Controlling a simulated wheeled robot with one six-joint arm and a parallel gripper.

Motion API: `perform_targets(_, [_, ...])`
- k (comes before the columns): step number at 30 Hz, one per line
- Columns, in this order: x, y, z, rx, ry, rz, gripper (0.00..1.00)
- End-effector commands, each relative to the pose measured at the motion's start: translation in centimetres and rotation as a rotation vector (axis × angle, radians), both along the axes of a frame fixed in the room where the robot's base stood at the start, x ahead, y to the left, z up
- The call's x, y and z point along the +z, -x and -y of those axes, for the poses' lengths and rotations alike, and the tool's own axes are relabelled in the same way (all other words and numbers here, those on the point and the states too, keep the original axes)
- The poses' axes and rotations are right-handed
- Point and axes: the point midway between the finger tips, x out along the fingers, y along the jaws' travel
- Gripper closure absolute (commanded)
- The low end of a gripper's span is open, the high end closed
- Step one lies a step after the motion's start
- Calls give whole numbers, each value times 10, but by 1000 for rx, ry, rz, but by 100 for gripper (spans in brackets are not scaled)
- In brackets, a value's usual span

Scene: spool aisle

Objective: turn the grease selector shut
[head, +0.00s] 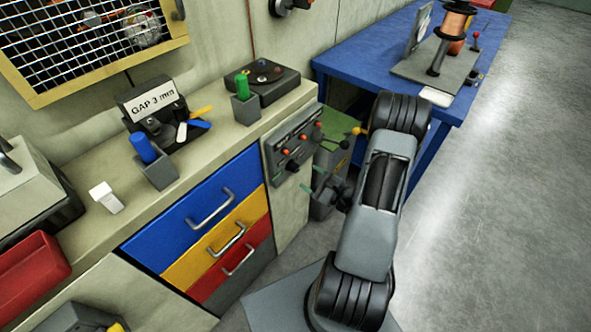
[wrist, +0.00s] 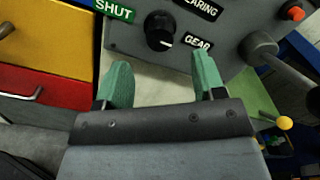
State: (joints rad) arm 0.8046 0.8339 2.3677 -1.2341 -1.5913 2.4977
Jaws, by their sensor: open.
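The grease selector (wrist: 160,30) is a round black knob on a grey panel (wrist: 125,37), at the top middle of the wrist view. Its white mark points to the lower right, towards the GEAR label (wrist: 197,43). A green SHUT label (wrist: 114,9) is to its upper left and a BEARING label (wrist: 198,7) to its upper right. My gripper (wrist: 161,58) is open, its two green fingers apart and empty. In the picture the knob lies just beyond the gap between the fingertips; I see no contact. In the head view the gripper is beside the panel (head: 292,140).
A dark lever with a round knob (wrist: 259,46) sticks out right of the selector. A yellow ball knob (wrist: 284,123) is further right. Coloured drawers (head: 205,210) with handles stand left of the panel. A blue table (head: 345,62) is behind. Open floor (head: 500,190) lies right.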

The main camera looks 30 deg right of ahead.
Motion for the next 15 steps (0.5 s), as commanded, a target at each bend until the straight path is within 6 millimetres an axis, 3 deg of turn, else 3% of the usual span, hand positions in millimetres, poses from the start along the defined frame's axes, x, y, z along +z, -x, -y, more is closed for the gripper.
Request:
perform_targets(6, [0, -34, -17, 4, 2, 2, 37])
perform_targets(15, [0, -57, -26, 1, 2, 0, 37])
